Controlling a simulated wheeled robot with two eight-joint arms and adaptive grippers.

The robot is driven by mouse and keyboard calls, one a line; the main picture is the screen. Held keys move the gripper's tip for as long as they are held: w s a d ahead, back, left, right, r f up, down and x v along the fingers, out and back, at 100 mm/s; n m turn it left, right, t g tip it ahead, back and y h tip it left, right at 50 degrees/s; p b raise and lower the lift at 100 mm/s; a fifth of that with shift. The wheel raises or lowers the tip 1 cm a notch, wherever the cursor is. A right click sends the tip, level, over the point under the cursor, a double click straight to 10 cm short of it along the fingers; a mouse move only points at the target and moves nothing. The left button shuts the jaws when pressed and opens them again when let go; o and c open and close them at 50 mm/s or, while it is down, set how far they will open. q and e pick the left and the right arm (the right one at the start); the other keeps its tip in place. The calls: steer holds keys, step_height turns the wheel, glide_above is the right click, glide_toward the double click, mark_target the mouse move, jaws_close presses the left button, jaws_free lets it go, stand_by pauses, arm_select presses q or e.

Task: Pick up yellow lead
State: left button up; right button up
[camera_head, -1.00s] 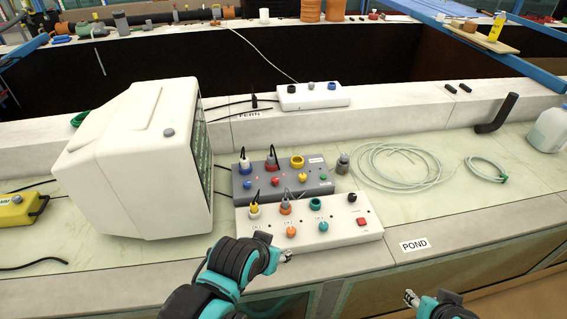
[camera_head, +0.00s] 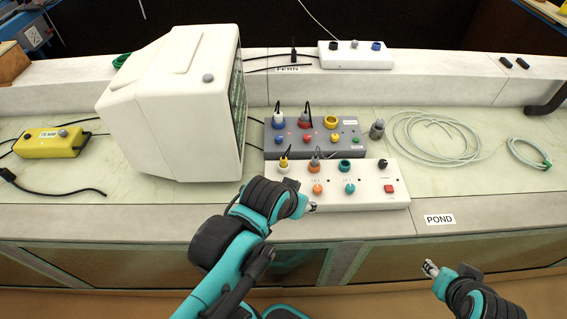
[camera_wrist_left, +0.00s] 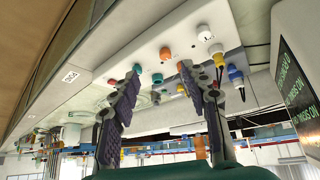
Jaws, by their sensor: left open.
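The yellow lead (camera_head: 284,161) is a yellow plug with a black cable, standing upright at the left end of the white box (camera_head: 368,195). In the left wrist view the yellow plug (camera_wrist_left: 218,59) shows to the right of the fingers. An orange-and-grey plug (camera_head: 314,161) stands right of it in the head view. My left gripper (camera_head: 311,207) is at the white box's front edge, below and right of the yellow plug. Its fingers (camera_wrist_left: 160,72) are apart and empty in the left wrist view. My right gripper (camera_head: 431,268) is low at the front right; its jaws are too small to judge.
A large white monitor (camera_head: 165,110) stands close on the left. Coiled tubing (camera_head: 425,130) lies on the right.

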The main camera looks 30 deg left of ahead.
arm_select(q)
steer(key=w+a+r+n+g+p, duration=0.2)
steer(key=w+a+r+n+p, duration=0.15)
steer(key=w+n, duration=0.25)
steer(key=n+g+p, duration=0.5)
steer(key=n+p, duration=0.1)
steer(key=n, duration=1.1)
glide_above(284, 158)
step_height(284, 158, down, 8)
steer(key=shift+r, duration=0.1)
steer(key=shift+a+f, duration=0.1)
steer(key=shift+f, duration=0.3)
steer(key=shift+w+f+n, duration=0.1)
steer(key=shift+f+n, duration=0.2)
steer(key=shift+f, duration=0.05)
step_height(284, 158, down, 7)
steer(key=shift+f+b, duration=0.2)
steer(key=shift+b, duration=0.8)
steer(key=shift+c, duration=0.3)
steer(key=shift+r, duration=0.1)
jaws_close()
